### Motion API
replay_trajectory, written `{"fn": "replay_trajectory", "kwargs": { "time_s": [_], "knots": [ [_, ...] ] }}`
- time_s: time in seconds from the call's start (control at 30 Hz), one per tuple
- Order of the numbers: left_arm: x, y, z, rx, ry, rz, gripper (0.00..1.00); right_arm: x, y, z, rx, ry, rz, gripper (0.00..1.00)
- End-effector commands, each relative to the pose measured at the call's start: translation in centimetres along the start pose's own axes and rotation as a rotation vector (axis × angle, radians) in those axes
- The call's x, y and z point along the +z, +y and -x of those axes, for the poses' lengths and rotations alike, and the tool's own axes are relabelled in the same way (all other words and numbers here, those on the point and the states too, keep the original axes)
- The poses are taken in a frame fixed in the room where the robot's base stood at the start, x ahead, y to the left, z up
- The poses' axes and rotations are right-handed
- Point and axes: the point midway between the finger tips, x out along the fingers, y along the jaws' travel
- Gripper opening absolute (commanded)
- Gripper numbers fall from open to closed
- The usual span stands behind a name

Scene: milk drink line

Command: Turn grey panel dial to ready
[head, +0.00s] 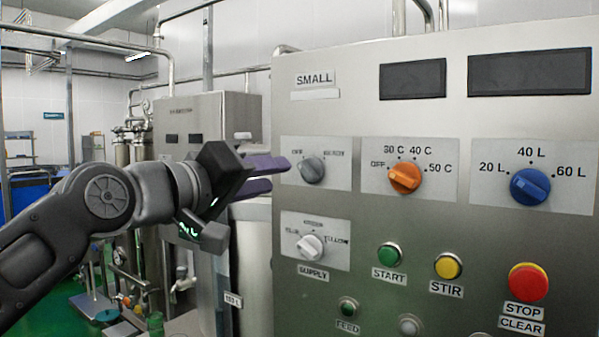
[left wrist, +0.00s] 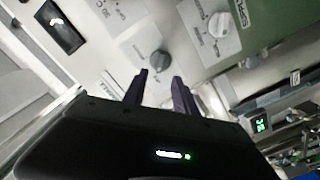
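The grey dial (head: 312,169) sits on a pale label plate on the upper left of the steel panel. Its labels are too blurred to read, and I cannot tell its setting. The same grey dial (left wrist: 159,61) shows in the left wrist view, beyond and between the fingertips. My left gripper (head: 281,174) comes in from the left, just left of the grey dial. In the left wrist view its two purple fingers (left wrist: 160,83) are apart with nothing between them, short of the dial. My right gripper is in neither view.
A white supply dial (head: 310,246) is below the grey one. An orange temperature dial (head: 404,178) and a blue litre dial (head: 530,187) are to the right. Green start (head: 389,254), yellow stir (head: 448,266) and red stop (head: 528,283) buttons sit lower. Space before the panel is clear.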

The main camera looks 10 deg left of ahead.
Motion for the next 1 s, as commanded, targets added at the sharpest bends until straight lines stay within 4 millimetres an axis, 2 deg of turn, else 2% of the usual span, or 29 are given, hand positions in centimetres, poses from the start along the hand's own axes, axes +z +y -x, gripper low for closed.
{"fn": "replay_trajectory", "kwargs": {
  "time_s": [0.23,0.6,0.73,1.0],
  "knots": [
    [-0.1,0.1,-1.8,-0.001,-0.003,0.0,0.34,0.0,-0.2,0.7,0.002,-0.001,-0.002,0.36],
    [0.0,0.1,-7.1,-0.002,-0.002,0.0,0.34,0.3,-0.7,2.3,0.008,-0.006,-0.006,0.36],
    [0.0,-0.1,-7.8,-0.002,-0.001,0.0,0.34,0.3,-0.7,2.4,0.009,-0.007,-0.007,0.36],
    [0.1,-0.1,-7.9,-0.002,0.0,-0.001,0.32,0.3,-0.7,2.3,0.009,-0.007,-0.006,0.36]
  ]
}}
